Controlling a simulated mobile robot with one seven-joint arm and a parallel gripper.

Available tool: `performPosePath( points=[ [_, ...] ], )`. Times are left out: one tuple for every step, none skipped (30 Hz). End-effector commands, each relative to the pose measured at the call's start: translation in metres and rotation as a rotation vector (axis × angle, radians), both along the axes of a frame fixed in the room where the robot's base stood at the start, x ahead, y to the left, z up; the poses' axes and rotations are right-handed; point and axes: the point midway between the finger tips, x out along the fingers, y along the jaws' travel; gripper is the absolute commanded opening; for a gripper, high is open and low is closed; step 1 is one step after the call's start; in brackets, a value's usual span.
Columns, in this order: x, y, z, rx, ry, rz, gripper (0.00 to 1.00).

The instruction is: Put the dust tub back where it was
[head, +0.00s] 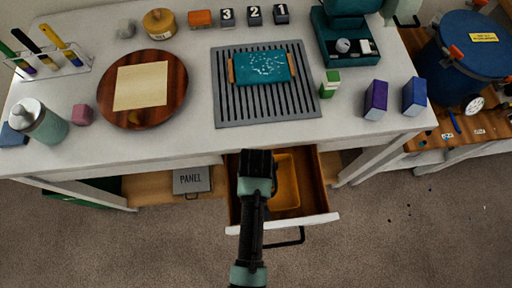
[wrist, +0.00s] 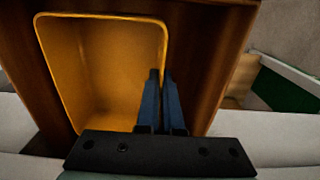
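An open orange-yellow tub, which I take to be the dust tub (head: 287,183), is inside the open wooden drawer (head: 318,190) below the table. In the wrist view the tub (wrist: 105,70) looks empty, and its near right part is hidden by my gripper. My gripper (head: 258,160) reaches down over the drawer at the tub's left side in the head view. In the wrist view its blue fingers (wrist: 161,74) are close together, one on each side of the tub's rim, and look shut on that wall. Whether the tub rests on the drawer floor is hard to tell.
The white table (head: 190,140) above holds a slotted grey mat (head: 220,110), a teal tray (head: 262,67), a round wooden board (head: 179,110) and several blocks. A panel box (head: 192,180) is on the shelf left of the drawer. A blue drum (head: 470,50) stands at right.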

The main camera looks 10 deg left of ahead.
Motion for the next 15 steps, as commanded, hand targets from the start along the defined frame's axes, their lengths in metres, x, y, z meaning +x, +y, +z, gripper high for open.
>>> performPosePath(
  points=[
    [0.0,0.0,-0.004,0.0,-0.001,0.0,0.0],
    [0.001,0.0,-0.006,0.0,-0.001,0.0,0.0],
    [0.0,0.0,-0.01,0.0,0.0,0.0,0.0],
    [0.0,0.0,-0.013,0.0,0.001,0.0,0.0],
    [0.0,0.0,-0.018,0.0,0.001,0.001,0.0],
    [0.0,0.0,-0.024,0.0,0.001,0.001,0.0],
    [0.0,0.0,-0.029,0.0,0.001,0.001,0.0],
    [0.0,0.0,-0.033,0.0,0.0,0.001,0.0],
    [0.0,0.0,-0.037,0.0,0.0,0.001,0.0],
    [0.001,0.0,-0.039,0.0,-0.001,0.001,0.0],
    [0.001,0.0,-0.041,-0.001,-0.001,0.001,0.0],
    [0.001,0.0,-0.042,-0.001,-0.001,0.001,0.0],
    [0.001,0.0,-0.042,-0.001,-0.001,0.001,0.0],
    [0.001,0.0,-0.042,0.0,-0.002,0.001,0.0],
    [0.001,0.0,-0.042,0.0,-0.002,0.001,0.0]
  ],
)
